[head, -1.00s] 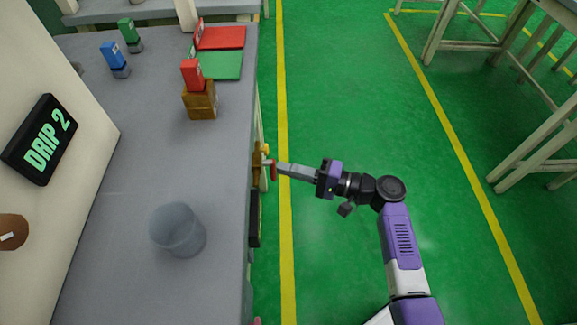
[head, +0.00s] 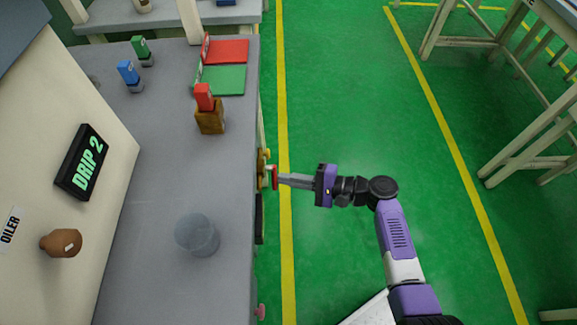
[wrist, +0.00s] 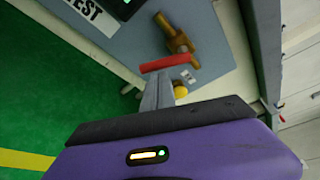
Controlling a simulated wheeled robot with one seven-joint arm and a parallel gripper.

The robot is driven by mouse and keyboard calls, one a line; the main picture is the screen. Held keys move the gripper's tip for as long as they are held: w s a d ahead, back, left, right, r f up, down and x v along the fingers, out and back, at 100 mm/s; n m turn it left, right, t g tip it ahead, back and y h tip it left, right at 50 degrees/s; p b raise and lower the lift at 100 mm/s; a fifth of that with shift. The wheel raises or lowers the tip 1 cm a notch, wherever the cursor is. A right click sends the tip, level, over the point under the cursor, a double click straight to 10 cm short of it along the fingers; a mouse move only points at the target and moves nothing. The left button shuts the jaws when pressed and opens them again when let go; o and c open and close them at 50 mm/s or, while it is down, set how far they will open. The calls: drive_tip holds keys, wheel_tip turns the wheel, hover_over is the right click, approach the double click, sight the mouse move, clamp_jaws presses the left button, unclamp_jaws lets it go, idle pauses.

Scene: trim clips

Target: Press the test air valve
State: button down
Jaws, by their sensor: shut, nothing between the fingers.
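The test air valve has a brass body (wrist: 178,35) and a red handle (wrist: 170,62), mounted on the bench's side panel beside a partly visible "TEST" label (wrist: 95,15). In the head view its red handle (head: 275,177) sticks out past the bench's right edge. My gripper (head: 284,180) is shut and empty, its fingers pointing left at the handle. In the wrist view the grey fingers (wrist: 156,88) end at the red handle, by its left part. I cannot tell whether they touch it.
A yellow part (wrist: 181,91) sits beside the fingers. The green floor (head: 345,100) right of the bench is clear.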

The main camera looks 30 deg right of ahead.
drive_tip(key=m+g+p, duration=0.1)
drive_tip(key=m+p, duration=0.1)
drive_tip(key=p, duration=0.2)
drive_tip(key=s+a+r+m+g+p, duration=0.1)
drive_tip(key=m+p, duration=0.1)
drive_tip(key=p, duration=0.2)
drive_tip(key=s+r+m+g+p, duration=0.1)
drive_tip(key=m+p, duration=0.2)
drive_tip(key=shift+s+a+r+g+y+p, duration=0.2)
drive_tip(key=shift+a+g+y+p, duration=0.1)
drive_tip(key=shift+g+y+p, duration=0.1)
drive_tip(key=shift+w+d+r, duration=0.15)
drive_tip(key=shift+w+d, duration=0.3)
drive_tip(key=shift+w, duration=0.2)
